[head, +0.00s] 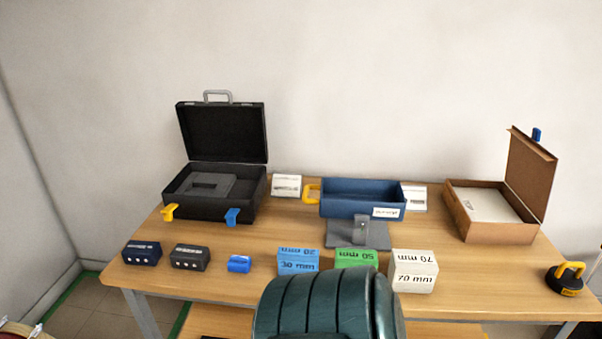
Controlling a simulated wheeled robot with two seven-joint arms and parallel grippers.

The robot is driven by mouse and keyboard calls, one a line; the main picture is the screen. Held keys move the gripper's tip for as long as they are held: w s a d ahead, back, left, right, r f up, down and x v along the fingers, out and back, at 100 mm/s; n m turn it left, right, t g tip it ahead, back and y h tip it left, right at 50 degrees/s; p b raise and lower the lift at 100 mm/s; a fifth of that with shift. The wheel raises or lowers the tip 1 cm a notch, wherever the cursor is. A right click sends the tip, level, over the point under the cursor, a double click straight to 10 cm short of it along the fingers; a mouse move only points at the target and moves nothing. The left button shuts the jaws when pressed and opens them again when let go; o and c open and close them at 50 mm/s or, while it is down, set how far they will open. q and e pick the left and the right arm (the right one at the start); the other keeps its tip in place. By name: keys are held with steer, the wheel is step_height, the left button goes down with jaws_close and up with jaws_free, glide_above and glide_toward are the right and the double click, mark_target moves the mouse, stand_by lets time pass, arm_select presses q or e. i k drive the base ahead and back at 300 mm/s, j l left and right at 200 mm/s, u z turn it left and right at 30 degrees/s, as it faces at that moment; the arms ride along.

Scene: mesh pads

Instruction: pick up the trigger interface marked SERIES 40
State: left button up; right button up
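Two small boxes with light labels and white round spots on the front stand at the front left of the table: a dark blue box (141,253) and a black box (190,257). They are apart from each other. Their label print is too small to read, so I cannot tell whether either is the trigger interface marked SERIES 40. Neither of my grippers is in view.
On the table (300,235) stand an open black case (222,206), a blue tray (350,198), an open brown box (480,228), a grey holder (345,235) and a small blue block (239,264). Blue, green and white mm-marked blocks (413,270) line the front. A yellow-handled black object (567,282) is right.

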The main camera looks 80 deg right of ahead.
mark_target(142, 253)
steer(key=z, duration=2.45)
